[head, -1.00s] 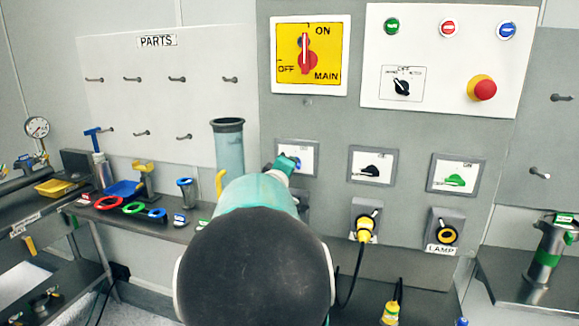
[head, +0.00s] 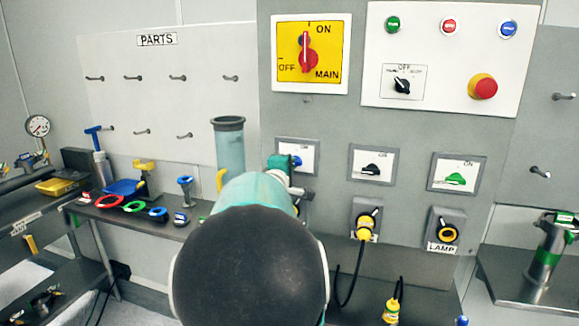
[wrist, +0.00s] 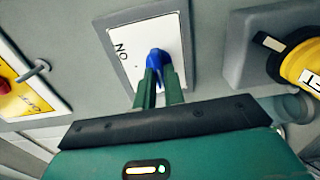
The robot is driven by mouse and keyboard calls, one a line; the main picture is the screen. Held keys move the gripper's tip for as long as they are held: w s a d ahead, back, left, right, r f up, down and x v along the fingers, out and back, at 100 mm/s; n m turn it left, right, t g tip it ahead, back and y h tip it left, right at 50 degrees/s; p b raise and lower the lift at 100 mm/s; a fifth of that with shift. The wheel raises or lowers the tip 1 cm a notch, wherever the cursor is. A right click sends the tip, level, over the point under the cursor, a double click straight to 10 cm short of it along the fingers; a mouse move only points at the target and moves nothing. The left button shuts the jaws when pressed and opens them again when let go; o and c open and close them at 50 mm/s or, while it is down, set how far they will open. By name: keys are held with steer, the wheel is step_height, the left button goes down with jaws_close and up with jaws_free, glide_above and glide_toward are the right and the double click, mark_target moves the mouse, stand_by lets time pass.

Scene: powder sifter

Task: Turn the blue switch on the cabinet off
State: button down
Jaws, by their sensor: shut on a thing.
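The blue switch (wrist: 157,60) sits on a white plate in a grey frame on the cabinet. In the wrist view my gripper (wrist: 159,80) has its two green fingers on the lower part of the blue knob, shut on it. An "ON" mark shows on the plate to the left of the knob. In the head view the blue switch (head: 297,161) shows only in part, at the end of my arm, which hides the area below it. I cannot tell the knob's exact angle.
A black switch (head: 371,169) and a green switch (head: 455,179) are to the right of the blue one. A yellow plug (head: 365,227) with a hanging cable is below them. A clear tube (head: 229,145) stands close left of my arm.

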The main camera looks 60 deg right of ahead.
steer(key=c, duration=1.5)
jaws_free()
steer(key=a, duration=0.4)
steer(key=s+a, duration=0.1)
steer(key=a, duration=0.4)
steer(key=s+a, duration=0.1)
steer(key=a, duration=0.3)
steer(key=shift+s+a, duration=0.1)
steer(key=shift+a, duration=0.25)
